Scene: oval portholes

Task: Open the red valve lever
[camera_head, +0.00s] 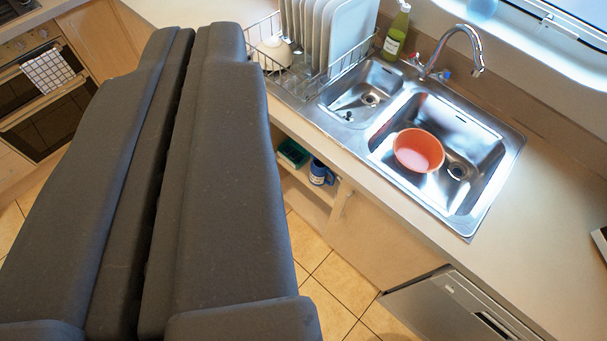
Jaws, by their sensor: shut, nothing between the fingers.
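My gripper (197,38) fills the left of the view, large and dark grey. Its two long fingers lie side by side with only a thin dark line between them, shut and empty.
A steel double sink (510,150) holds an orange bowl (418,150). A dish rack (318,75) with plates and a green bottle (396,35) stand by it. An oven (40,100) is at the far left. Tiled floor (335,285) lies below; the counter (555,215) at right is mostly clear.

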